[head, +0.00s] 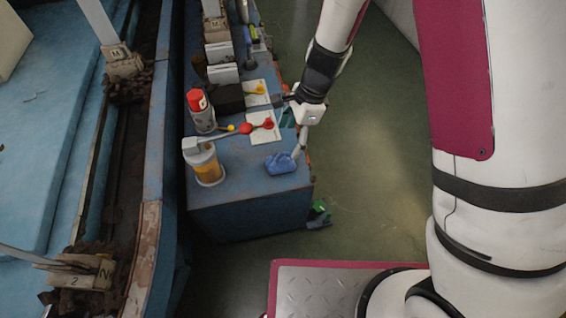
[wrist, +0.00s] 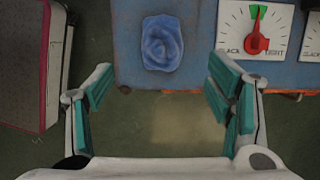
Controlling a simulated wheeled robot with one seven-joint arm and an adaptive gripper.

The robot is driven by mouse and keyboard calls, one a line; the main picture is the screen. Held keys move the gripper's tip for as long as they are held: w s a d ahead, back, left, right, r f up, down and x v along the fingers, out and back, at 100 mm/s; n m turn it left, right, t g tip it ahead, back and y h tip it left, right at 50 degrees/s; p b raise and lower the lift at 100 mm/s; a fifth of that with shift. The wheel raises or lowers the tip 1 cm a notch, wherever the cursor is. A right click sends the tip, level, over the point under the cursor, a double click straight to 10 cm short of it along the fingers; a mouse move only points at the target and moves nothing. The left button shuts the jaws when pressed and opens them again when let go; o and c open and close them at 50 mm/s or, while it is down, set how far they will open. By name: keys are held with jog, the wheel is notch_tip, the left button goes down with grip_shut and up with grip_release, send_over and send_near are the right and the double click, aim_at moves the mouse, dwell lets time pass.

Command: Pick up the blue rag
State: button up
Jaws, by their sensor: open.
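The blue rag (head: 281,163) lies crumpled on the blue bench top near its front right corner in the head view. In the wrist view the rag (wrist: 162,43) sits near the bench edge, at the upper middle of the picture. My gripper (wrist: 168,92) is open and empty, its two teal-padded fingers spread wide, with the rag beyond the fingertips and between their lines. The rag is not touched in the wrist view. In the head view my arm's end is above the right side of the bench, and the fingers are partly hidden by the wrist.
The blue bench (head: 240,186) also bears a red-capped can (head: 201,112), a jar with amber contents (head: 206,167), and white dial plates with a red pointer (wrist: 257,40) and a yellow pointer. Green floor (head: 370,140) lies open to the right. A rusty-edged blue structure stands left.

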aim_at(282, 158)
jog(key=b+x, duration=0.4)
jog(key=x, duration=0.6)
jog(key=shift+w+a+b, duration=0.1)
jog(key=shift+b, duration=0.25)
jog(key=shift+c, duration=0.5)
jog(key=c, duration=1.1)
